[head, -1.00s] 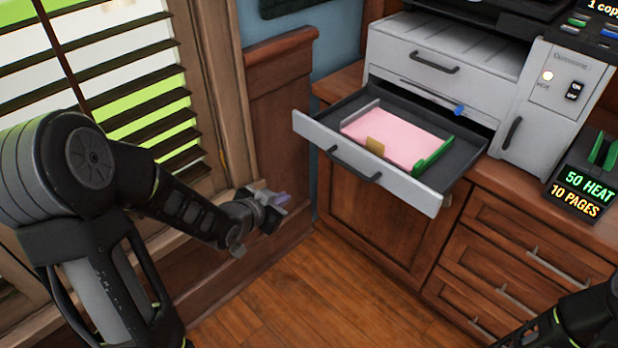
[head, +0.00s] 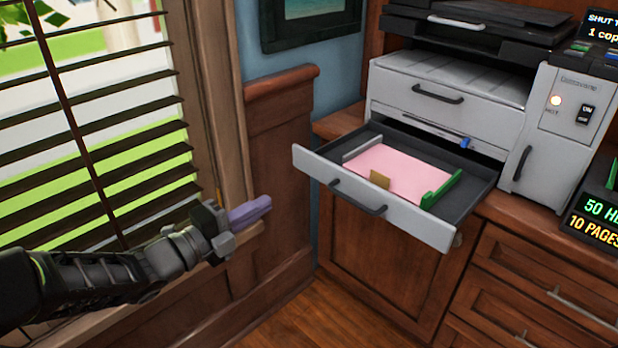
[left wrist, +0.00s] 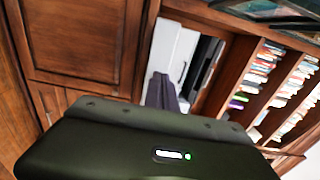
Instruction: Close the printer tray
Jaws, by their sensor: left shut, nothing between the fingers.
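The printer (head: 450,97) is light grey and stands on a wooden cabinet. Its lower tray (head: 372,212) is pulled out toward me, with a dark handle (head: 357,196) on its front. Pink paper (head: 395,170) lies in the tray between a tan guide and a green guide. My left gripper (head: 262,207) is shut and empty, left of the tray and apart from it, near the window wall. In the left wrist view its purple-grey fingers (left wrist: 162,92) point toward a white and black shape that I cannot make out surely. My right gripper is not in view.
A window with dark blinds (head: 90,130) is at the left, close to my left arm. A wood panel (head: 280,160) stands between it and the cabinet. A sign (head: 592,218) stands right of the printer. Open space lies between gripper and tray.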

